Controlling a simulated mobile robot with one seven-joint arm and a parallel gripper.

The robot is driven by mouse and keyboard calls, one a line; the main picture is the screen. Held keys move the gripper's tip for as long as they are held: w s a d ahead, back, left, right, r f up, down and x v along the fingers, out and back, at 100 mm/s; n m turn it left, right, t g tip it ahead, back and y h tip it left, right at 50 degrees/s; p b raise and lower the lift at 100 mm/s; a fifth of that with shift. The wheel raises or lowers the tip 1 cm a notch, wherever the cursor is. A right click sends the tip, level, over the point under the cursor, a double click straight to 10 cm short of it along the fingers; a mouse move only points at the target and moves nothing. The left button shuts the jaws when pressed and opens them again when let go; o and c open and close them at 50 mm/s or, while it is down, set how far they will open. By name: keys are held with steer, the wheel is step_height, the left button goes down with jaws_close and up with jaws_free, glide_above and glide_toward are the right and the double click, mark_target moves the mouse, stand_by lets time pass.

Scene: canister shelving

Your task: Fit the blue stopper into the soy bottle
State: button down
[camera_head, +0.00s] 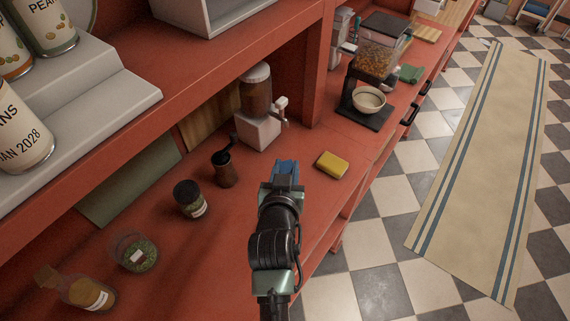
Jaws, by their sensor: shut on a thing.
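My gripper (284,178) is over the red counter, seen from behind, and is shut on a blue thing. This looks like the blue stopper (287,168), mostly hidden by the gripper. I cannot tell for sure which vessel is the soy bottle. The gripper is apart from both.
A dark grinder (224,168), a dark-lidded jar (190,200) and a jar of green bits (135,254) stand along the counter (200,258). A yellow sponge (332,164) lies right of my gripper. A shelf (150,105) with cans overhangs the left. A bowl (368,101) sits farther back.

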steer(key=shift+s, duration=0.1)
steer(key=shift+f+b, duration=2.5)
steer(key=shift+f, duration=0.4)
steer(key=shift+f+b, duration=1.6)
steer(key=shift+f, duration=0.2)
steer(key=c, duration=0.5)
jaws_free()
steer(key=b+v, duration=0.2)
steer(key=v, duration=1.1)
steer(key=shift+b, duration=0.35)
